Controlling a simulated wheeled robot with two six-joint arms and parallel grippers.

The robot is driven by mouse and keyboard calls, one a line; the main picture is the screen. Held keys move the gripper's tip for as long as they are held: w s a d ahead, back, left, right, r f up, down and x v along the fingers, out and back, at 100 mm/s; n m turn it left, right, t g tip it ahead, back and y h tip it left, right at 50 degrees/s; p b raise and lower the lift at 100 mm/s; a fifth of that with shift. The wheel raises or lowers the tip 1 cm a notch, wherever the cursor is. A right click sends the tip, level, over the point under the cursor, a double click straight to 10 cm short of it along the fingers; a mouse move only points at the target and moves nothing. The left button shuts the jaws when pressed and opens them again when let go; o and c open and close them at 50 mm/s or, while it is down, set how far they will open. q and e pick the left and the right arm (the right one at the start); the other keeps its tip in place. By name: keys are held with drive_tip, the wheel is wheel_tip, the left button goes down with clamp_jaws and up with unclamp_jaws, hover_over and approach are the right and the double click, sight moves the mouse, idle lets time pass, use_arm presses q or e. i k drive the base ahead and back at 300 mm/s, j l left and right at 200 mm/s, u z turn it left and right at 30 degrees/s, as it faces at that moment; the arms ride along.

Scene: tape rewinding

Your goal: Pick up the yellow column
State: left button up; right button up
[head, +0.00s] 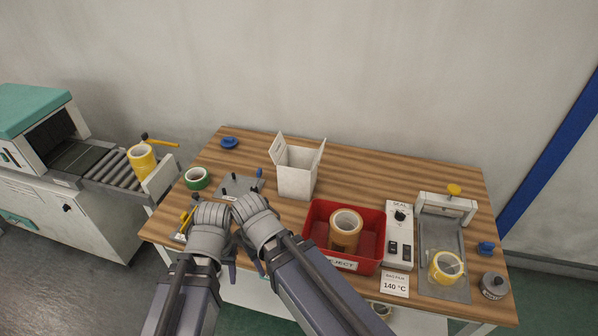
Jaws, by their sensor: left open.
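The yellow column (142,162) stands upright at the end of the roller conveyor on the left, beyond the table's left edge. It looks like a stack of yellow tape. My left gripper (233,264) is low over the front left of the table, right of and nearer than the column, well apart from it. It is open and partly hidden by my wrists. My right arm comes in beside it, and its wrist is close to the left one. The right gripper's fingers are mostly hidden, so I cannot tell their state.
A green tape roll (197,178), a grey pegged plate (241,185) and an open white box (297,172) stand near my arms. A red bin (317,212) holds a brown roll (345,229). A sealer (444,240) with a yellow roll (445,266) is at right. The table's back right is clear.

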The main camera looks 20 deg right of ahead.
sight(141, 158)
drive_tip(key=i+j+z, duration=0.15)
drive_tip(key=j, duration=0.25)
drive_tip(key=i+j+z, duration=0.1)
drive_tip(key=i+j, duration=0.2)
drive_tip(key=j, duration=0.15)
drive_tip(key=i+j+z, duration=0.15)
drive_tip(key=j, duration=0.25)
drive_tip(key=i+j+z, duration=0.15)
drive_tip(key=j, duration=0.3)
drive_tip(key=i+j+z, duration=0.1)
drive_tip(key=j, duration=0.4)
drive_tip(key=i+j+z, duration=0.15)
drive_tip(key=j, duration=0.35)
drive_tip(key=i+j+z, duration=0.15)
drive_tip(key=j, duration=0.35)
drive_tip(key=j+z, duration=0.1)
drive_tip(key=j, duration=0.4)
drive_tip(key=i, duration=0.05)
